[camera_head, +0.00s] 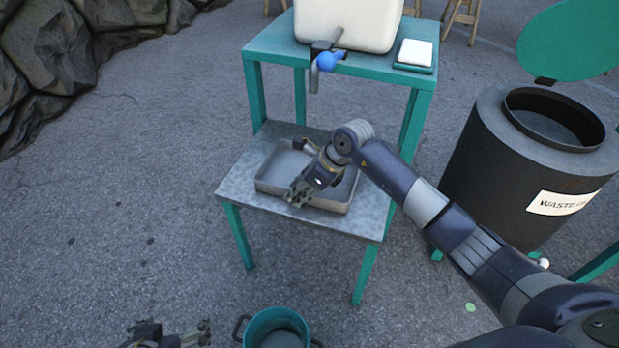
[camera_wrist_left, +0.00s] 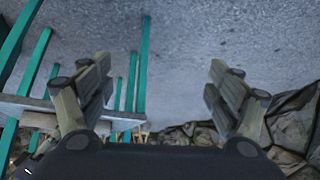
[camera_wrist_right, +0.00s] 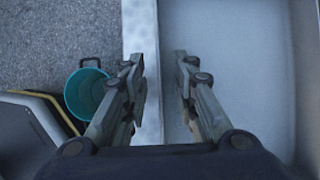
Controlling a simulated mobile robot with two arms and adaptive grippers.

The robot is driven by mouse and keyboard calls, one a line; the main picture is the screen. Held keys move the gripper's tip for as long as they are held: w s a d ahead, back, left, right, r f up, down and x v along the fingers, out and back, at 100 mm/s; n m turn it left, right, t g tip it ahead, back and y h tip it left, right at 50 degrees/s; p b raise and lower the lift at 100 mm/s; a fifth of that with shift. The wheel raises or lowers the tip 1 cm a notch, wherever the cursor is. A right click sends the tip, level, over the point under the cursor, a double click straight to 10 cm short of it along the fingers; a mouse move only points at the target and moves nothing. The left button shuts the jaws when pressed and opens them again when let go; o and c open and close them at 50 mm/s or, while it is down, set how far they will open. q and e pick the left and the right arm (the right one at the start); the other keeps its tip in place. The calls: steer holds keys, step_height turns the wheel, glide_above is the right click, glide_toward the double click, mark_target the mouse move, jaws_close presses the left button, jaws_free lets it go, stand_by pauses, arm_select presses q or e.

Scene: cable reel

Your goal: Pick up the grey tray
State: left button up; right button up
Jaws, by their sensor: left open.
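The grey tray (camera_head: 273,183) is a shallow rectangular pan lying flat on the lower shelf of a teal stand. My right gripper (camera_head: 299,193) is at the tray's near wall, pointing down. In the right wrist view its fingers (camera_wrist_right: 159,75) are partly apart on either side of the tray wall, with a visible gap. The tray's pale interior (camera_wrist_right: 235,70) fills the right of that view. My arm hides part of the tray in the head view. My left gripper (camera_head: 172,333) is low at the bottom left, open and empty, far from the tray; its fingers (camera_wrist_left: 160,75) are wide apart.
The stand's upper shelf holds a white container (camera_head: 347,22) with a blue-handled tap (camera_head: 327,62) above the tray, and a white pad (camera_head: 414,53). A teal bucket (camera_head: 276,329) stands in front. A dark waste bin (camera_head: 495,170) is at right. Ground at left is clear.

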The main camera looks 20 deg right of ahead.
steer(key=shift+w+a+f, duration=0.15)
steer(key=shift+f, duration=0.2)
jaws_close()
steer(key=shift+r, duration=0.15)
